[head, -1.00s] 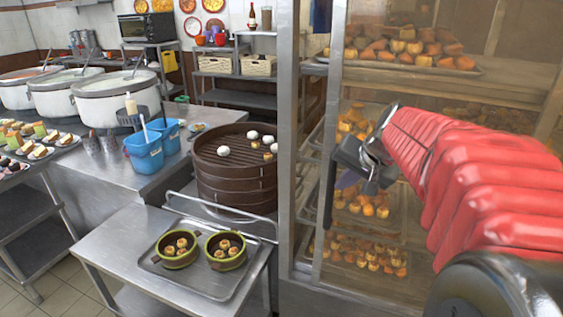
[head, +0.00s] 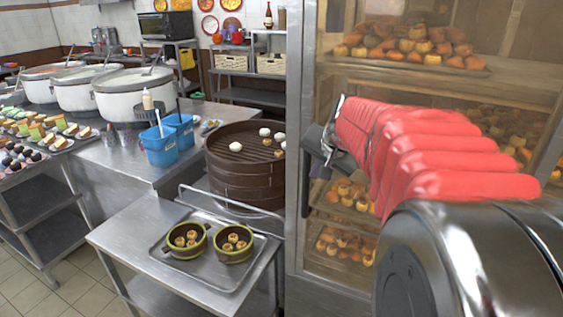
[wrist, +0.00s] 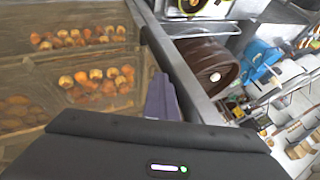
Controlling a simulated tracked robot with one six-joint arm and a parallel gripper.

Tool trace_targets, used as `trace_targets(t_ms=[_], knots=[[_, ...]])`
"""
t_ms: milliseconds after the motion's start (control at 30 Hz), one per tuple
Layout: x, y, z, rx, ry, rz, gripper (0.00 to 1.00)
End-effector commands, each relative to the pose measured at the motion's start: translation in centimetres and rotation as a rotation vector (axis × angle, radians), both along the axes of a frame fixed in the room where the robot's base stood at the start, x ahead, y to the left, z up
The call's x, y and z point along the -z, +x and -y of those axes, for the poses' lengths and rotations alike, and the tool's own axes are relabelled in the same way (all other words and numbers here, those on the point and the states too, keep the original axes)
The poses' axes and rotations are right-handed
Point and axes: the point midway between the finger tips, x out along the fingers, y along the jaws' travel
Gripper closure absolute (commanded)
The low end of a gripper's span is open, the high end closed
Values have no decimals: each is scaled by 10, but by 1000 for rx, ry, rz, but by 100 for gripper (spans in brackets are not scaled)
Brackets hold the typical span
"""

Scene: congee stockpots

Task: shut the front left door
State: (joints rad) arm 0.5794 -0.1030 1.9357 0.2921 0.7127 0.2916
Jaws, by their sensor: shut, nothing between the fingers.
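The front left door (head: 400,84) is a glass door of the tall metal food cabinet, with trays of buns showing through it. Its left edge now lies against or very close to the cabinet's upright post (head: 299,80); I cannot tell whether a thin gap remains. A dark handle (head: 306,188) hangs near that edge. My gripper (head: 318,148) is shut and empty, at the door's left edge beside the handle; contact is unclear. In the wrist view, a purple finger (wrist: 160,98) shows beside the metal frame (wrist: 178,65), with the glass to its left.
A steel table (head: 125,238) with a tray (head: 215,275) of two small steamers stands left of the cabinet. A large brown steamer (head: 240,185) and blue bins (head: 160,145) are behind it. Tiled floor is free at lower left.

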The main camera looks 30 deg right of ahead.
Motion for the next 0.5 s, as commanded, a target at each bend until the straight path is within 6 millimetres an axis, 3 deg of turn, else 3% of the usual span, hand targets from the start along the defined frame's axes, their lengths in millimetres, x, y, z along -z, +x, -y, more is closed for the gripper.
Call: trace_targets(t_ms=[267,500], knots=[[-1,5,-5,-7,10,9,100],[-1,-5,2,-5,7,8,100]])
